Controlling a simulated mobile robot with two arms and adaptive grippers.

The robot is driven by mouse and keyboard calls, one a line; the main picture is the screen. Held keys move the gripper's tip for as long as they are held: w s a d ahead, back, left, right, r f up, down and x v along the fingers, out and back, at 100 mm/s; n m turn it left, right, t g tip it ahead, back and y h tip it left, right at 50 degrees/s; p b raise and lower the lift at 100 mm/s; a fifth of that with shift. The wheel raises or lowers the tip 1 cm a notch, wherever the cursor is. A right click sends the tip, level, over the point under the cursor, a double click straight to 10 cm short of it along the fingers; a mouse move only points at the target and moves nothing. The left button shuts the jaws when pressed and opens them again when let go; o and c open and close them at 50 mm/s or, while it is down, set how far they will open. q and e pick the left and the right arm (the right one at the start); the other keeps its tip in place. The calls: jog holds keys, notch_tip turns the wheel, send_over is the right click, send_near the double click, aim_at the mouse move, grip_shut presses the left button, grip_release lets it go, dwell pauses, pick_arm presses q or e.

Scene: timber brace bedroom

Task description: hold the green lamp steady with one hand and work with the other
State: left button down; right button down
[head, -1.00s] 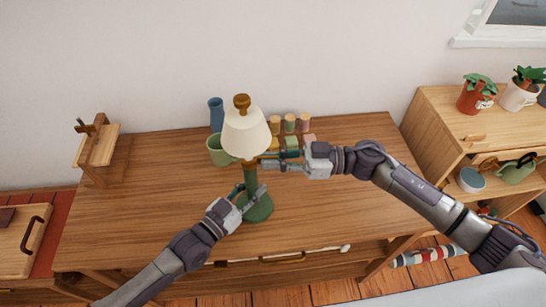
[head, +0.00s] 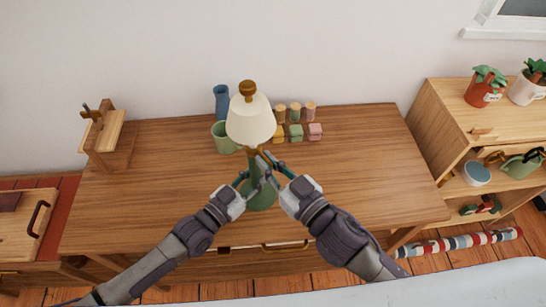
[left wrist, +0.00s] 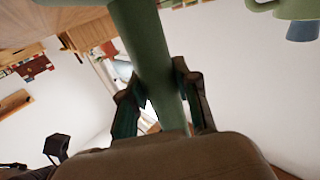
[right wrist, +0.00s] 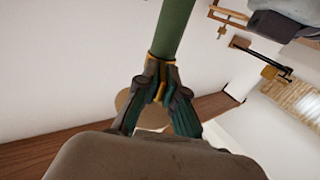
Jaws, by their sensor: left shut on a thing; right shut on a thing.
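The green lamp stands upright on the wooden desk (head: 345,170), with a cream shade (head: 250,122), a brown finial (head: 248,90) and a round green base (head: 262,200). My left gripper (head: 258,180) is shut around its green stem (left wrist: 150,45), below the shade. My right gripper (head: 264,160) is shut higher up, just under the shade. In the right wrist view its fingers (right wrist: 160,92) close on a brass-coloured part (right wrist: 158,62) at the stem's upper end. The fingers hide much of that part.
Behind the lamp are a green mug (head: 223,138), a blue vase (head: 221,100), several spools (head: 295,111) and small coloured blocks (head: 296,132). A wooden stand (head: 105,135) is at the desk's left. A shelf with potted plants (head: 486,87) stands right. The desk's right side is clear.

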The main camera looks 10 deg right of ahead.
jog(key=shift+s+a+r+m+t+h, duration=0.1)
jog(key=shift+a+m+t+h, duration=0.2)
jog(key=shift+m+h, duration=0.35)
jog(key=shift+s+a+m+t+h, duration=0.1)
jog(key=shift+a+m+t+h, duration=0.1)
jog(key=shift+m+t+h, duration=0.5)
jog(key=shift+s+a+r+m+t+h, duration=0.1)
jog(key=shift+a+m+h, duration=0.2)
jog(key=shift+h, duration=0.65)
jog(key=shift+f+h, duration=0.1)
jog(key=shift+h, duration=0.2)
jog(key=shift+d, duration=0.1)
jog(key=c, duration=1.3)
grip_release()
jog(key=shift+f, duration=0.1)
jog(key=v, duration=1.2)
jog(key=shift+o, duration=0.3)
